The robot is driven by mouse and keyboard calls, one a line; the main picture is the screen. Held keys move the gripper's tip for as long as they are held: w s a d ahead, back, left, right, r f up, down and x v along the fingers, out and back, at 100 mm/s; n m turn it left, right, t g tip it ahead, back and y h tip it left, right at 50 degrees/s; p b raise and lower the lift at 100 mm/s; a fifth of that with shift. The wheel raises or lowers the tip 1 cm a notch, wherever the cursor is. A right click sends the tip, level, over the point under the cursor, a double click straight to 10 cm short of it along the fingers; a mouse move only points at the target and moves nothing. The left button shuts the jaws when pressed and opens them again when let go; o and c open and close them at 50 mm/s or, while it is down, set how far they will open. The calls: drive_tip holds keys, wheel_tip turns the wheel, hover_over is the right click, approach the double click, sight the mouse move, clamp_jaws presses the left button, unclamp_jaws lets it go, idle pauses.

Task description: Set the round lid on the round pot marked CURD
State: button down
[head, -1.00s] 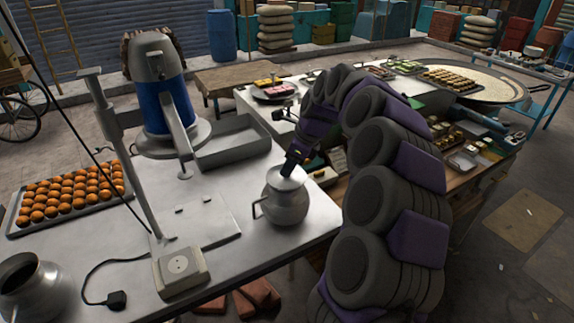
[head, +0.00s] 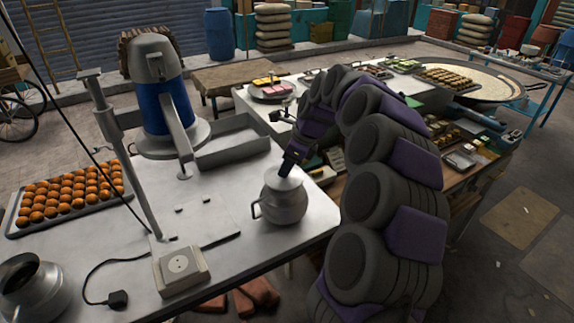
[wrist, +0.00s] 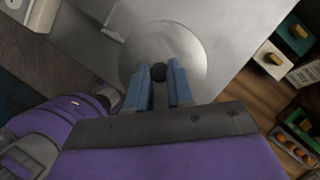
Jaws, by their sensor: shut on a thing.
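The round metal pot (head: 283,206) with a side handle stands near the right edge of the metal table in the head view. No CURD marking can be read on it. The round grey lid (wrist: 192,48) lies below my gripper in the wrist view, with its dark knob between the blue fingers. My gripper (wrist: 160,75) is shut on this knob. In the head view my gripper (head: 286,171) is directly over the pot's mouth, with the lid at the rim. I cannot tell whether the lid rests on the rim or hovers just above it.
A blue-and-grey machine (head: 160,100) and a shallow grey tray (head: 232,140) stand behind the pot. A tray of orange balls (head: 70,197) and an open metal pot (head: 32,285) are at left. A scale-like box (head: 181,266) sits at the front.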

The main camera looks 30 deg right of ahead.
drive_tip(key=shift+c, duration=2.2)
unclamp_jaws()
drive_tip(key=shift+r+p, duration=2.15)
drive_tip(key=shift+r, duration=0.85)
drive_tip(key=shift+a, duration=0.1)
drive_tip(key=s+a+f+n+g+b, duration=0.3)
drive_tip(key=s+a+n+b, duration=0.1)
drive_tip(key=s+a+n, duration=1.1)
drive_tip(key=s+f+n+h+b, duration=0.1)
drive_tip(key=s+f+n, duration=0.2)
drive_tip(key=s, duration=0.5)
drive_tip(key=s+a+f+n+g+h+b, duration=0.1)
drive_tip(key=s+f+n, duration=0.3)
drive_tip(key=s, duration=0.4)
drive_tip(key=s+a+f+n+g+h+b, duration=0.1)
drive_tip(key=s+f+n+b, duration=0.1)
drive_tip(key=s, duration=0.6)
drive_tip(key=f+n, duration=0.1)
drive_tip(key=n, duration=0.1)
drive_tip(key=shift+f+n, duration=0.3)
drive_tip(key=shift+f, duration=0.05)
